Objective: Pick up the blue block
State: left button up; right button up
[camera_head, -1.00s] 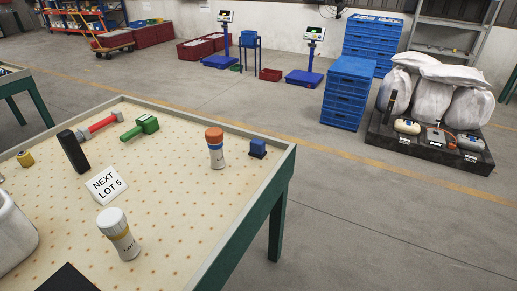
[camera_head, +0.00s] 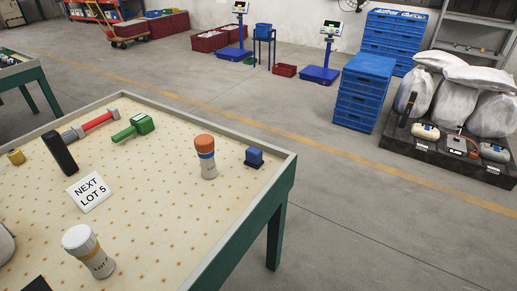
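The small blue block (camera_head: 254,157) sits on the table near its far right corner, close to the raised rim. An orange-capped bottle with a blue band (camera_head: 206,157) stands upright just left of it, apart from it.
The rimmed table (camera_head: 150,190) also holds a "NEXT LOT 5" sign (camera_head: 89,192), a white-capped bottle (camera_head: 88,250), a black upright block (camera_head: 60,152), a green tool (camera_head: 134,127) and a red-handled tool (camera_head: 92,125). Blue crates (camera_head: 362,92) and a pallet of sacks (camera_head: 440,142) stand beyond.

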aim_at(253, 155)
jog(key=i+l+u, duration=0.1)
jog(key=i+l, duration=0.25)
jog(key=i+l+u, duration=0.15)
jog(key=i+l, duration=0.2)
jog(key=l, duration=0.3)
